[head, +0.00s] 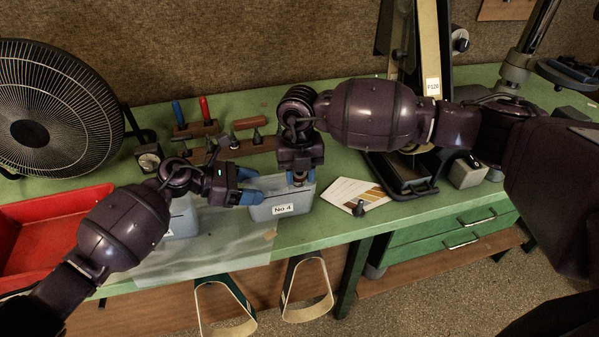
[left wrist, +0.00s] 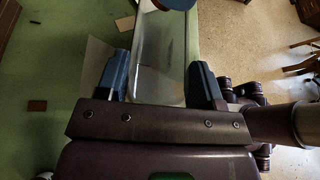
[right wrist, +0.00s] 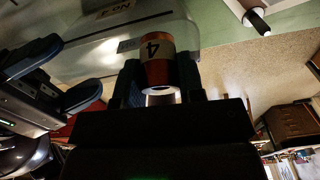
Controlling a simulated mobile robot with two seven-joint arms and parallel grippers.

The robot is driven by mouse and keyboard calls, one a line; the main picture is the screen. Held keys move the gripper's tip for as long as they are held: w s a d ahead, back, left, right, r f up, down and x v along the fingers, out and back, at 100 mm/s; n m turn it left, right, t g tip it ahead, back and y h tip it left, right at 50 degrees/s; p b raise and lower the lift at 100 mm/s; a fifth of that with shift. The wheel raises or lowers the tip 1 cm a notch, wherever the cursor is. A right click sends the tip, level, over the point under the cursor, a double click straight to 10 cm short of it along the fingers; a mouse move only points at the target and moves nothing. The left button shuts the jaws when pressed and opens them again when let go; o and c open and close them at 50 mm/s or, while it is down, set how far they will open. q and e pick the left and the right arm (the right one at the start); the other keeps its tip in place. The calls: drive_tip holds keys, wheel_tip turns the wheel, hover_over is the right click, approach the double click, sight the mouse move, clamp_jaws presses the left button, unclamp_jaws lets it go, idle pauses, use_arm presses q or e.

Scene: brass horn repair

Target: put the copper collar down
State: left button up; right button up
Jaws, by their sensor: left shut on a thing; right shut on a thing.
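The copper collar (right wrist: 158,62), marked with a 4, is between the fingers of my right gripper (right wrist: 160,85) in the right wrist view. In the head view the collar (head: 299,178) shows only slightly below my right gripper (head: 297,172), over the grey bin labelled No 4 (head: 259,212). I cannot tell whether the collar touches the bin. My left gripper (head: 250,187) is shut on the left end of that bin, and the left wrist view shows the bin (left wrist: 160,65) between the blue fingers of the left gripper (left wrist: 160,85).
Another grey bin (head: 184,218) stands left, partly behind my left arm. A red tray (head: 40,235) and a fan (head: 55,110) are further left. A colour card (head: 350,190) and a small dark part (head: 358,208) lie right. A tool rack (head: 240,144) stands behind.

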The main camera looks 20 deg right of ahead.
drive_tip(key=shift+f, duration=0.4)
drive_tip(key=shift+s+d+f, duration=0.1)
drive_tip(key=shift+s+f, duration=0.05)
drive_tip(key=shift+f, duration=0.15)
drive_tip(key=o, duration=1)
drive_tip(key=shift+f, duration=0.1)
drive_tip(key=shift+d, duration=0.1)
drive_tip(key=shift+r, duration=0.35)
drive_tip(key=r, duration=1.3)
drive_tip(key=shift+w, duration=0.4)
